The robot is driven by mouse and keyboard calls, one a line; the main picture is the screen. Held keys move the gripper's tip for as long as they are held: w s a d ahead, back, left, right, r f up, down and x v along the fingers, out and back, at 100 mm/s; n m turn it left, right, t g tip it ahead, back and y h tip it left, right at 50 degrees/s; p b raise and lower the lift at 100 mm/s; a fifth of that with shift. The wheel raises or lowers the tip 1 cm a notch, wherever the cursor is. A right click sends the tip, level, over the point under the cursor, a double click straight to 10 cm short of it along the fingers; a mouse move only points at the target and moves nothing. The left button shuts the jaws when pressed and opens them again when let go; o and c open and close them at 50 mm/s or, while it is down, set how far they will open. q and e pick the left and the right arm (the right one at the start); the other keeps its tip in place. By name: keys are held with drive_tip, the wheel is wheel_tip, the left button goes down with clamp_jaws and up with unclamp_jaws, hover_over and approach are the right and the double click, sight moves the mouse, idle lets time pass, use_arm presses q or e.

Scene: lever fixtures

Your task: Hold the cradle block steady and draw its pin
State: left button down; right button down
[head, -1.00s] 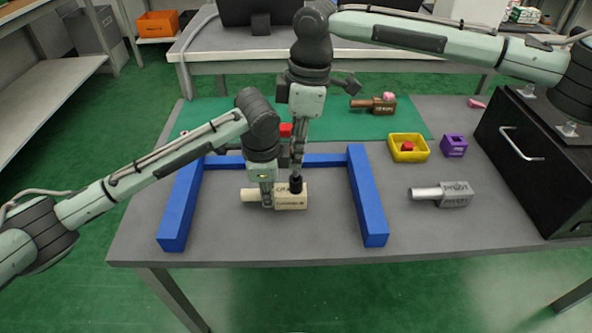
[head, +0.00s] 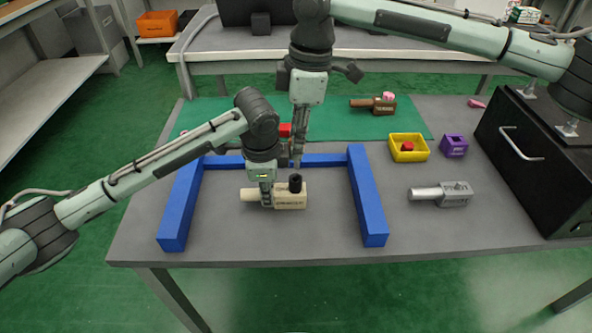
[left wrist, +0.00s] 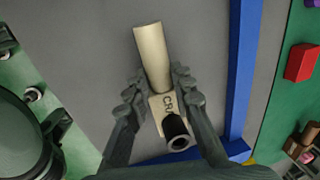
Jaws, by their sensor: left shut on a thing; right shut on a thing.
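The cream cradle block (head: 293,202) lies on the grey table inside the blue frame, its round handle (head: 249,195) to the left. A black hollow sleeve (head: 295,184) stands on its top; the left wrist view shows its open end (left wrist: 178,142). My left gripper (head: 266,203) is shut on the cradle block, its fingers (left wrist: 160,92) on both sides near the handle's base. My right gripper (head: 296,163) is shut above and behind the sleeve, apart from it. It holds something thin, apparently the pin, too small to make out clearly.
A blue three-sided frame (head: 370,205) surrounds the block, open towards the front. A grey block (head: 455,195), yellow bin (head: 408,154), purple bin (head: 454,146) and black drawer cabinet (head: 530,165) stand right.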

use_arm(q)
drive_tip(key=c, duration=1.2)
unclamp_jaws()
drive_tip(key=shift+s+d, duration=0.15)
drive_tip(key=shift+d, duration=0.05)
drive_tip(key=r, duration=0.5)
drive_tip(key=s+r, duration=0.1)
drive_tip(key=r, duration=0.1)
drive_tip(key=shift+s+a+r, duration=0.1)
drive_tip(key=shift+r, duration=0.1)
drive_tip(key=shift+s, duration=0.1)
